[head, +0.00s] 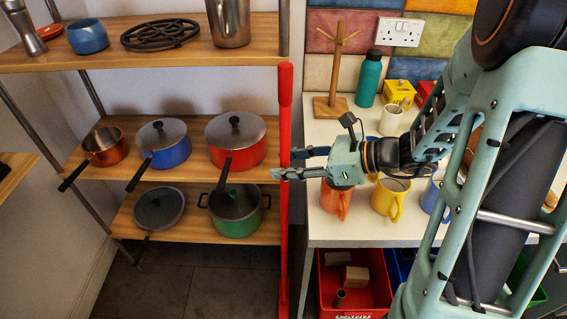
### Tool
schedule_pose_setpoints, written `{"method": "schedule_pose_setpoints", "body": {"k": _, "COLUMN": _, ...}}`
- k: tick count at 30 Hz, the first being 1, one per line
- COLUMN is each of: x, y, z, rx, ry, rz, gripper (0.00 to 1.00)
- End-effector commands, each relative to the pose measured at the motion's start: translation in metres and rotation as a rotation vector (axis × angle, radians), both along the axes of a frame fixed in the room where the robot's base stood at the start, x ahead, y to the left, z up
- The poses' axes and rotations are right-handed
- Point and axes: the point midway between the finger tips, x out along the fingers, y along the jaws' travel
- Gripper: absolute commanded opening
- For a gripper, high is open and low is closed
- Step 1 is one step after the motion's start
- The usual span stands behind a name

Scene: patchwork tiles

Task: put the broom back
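A long red upright pole (285,110), which looks like the broom's handle, stands between the shelf rack and the white counter. Its lower end runs to the bottom edge of the head view, and no bristles show. My gripper (283,164) reaches in from the right at about mid-height of the pole. Its fingers are spread apart and point left. The nearer finger crosses in front of the pole; the farther finger's tip ends at the pole's right edge or behind it. I cannot tell whether either finger touches the pole.
The wooden shelf rack (185,185) on the left holds several pots and pans. The white counter (330,236) holds mugs (386,202), a green bottle (369,80) and a wooden mug tree (333,75). A red crate (330,290) is below it. Dark floor shows at bottom left.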

Motion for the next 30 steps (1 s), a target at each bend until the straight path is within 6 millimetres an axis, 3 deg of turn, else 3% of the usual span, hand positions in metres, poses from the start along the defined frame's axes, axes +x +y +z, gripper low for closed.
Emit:
{"method": "schedule_pose_setpoints", "body": {"k": 9, "x": -0.021, "y": -0.060, "z": 0.029, "rx": -0.001, "ry": -0.003, "rz": -0.005, "gripper": 0.34}}
{"method": "schedule_pose_setpoints", "body": {"k": 15, "x": -0.031, "y": -0.086, "z": 0.041, "rx": -0.002, "ry": -0.002, "rz": -0.003, "gripper": 0.34}}
{"method": "schedule_pose_setpoints", "body": {"k": 30, "x": -0.035, "y": -0.094, "z": 0.046, "rx": 0.000, "ry": 0.000, "rz": 0.000, "gripper": 0.34}}
